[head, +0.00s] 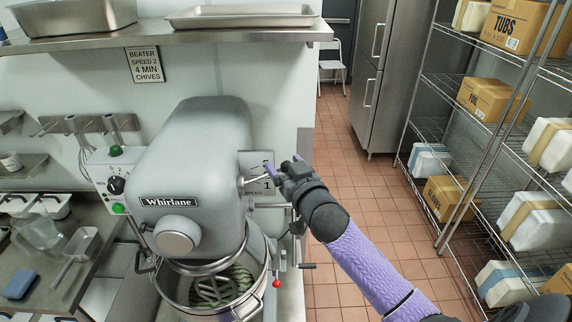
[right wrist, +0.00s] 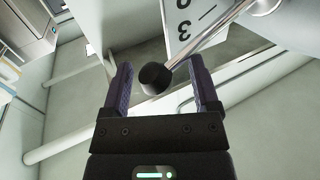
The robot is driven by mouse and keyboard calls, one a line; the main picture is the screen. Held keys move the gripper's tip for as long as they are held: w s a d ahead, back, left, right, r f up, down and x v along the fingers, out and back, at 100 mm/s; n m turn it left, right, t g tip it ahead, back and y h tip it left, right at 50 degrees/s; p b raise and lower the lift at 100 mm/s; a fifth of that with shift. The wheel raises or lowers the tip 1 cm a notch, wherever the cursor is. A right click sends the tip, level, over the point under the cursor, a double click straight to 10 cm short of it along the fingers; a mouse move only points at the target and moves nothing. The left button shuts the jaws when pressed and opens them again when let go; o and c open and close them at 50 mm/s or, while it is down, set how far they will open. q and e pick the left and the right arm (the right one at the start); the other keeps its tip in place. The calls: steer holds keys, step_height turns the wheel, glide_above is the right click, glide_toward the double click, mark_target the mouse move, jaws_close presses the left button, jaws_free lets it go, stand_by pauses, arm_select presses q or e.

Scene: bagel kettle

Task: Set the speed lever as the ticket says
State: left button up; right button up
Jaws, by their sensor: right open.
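The ticket (head: 146,65) on the back wall reads "BEATER SPEED 2 4 MIN CHIVES". The grey Whirlane mixer (head: 200,150) stands left of my right arm. Its speed lever (head: 252,180) sticks out from the right side of the head, in front of a numbered speed plate (head: 256,164). In the right wrist view the lever's black knob (right wrist: 155,78) sits between the two fingers, with its metal rod running up right past the plate (right wrist: 187,25). My right gripper (head: 285,170) is open around the knob, apart from it. The left gripper is not in view.
The mixer bowl (head: 256,270) with a beater and green bits is below the head. A control box (head: 117,182) with a dial is at its left. Wire shelves (head: 455,140) with boxes stand at the right. The tiled floor between is clear.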

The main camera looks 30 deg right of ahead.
steer(key=shift+d, duration=0.1)
jaws_close()
steer(key=shift+f, duration=0.25)
stand_by(1.0)
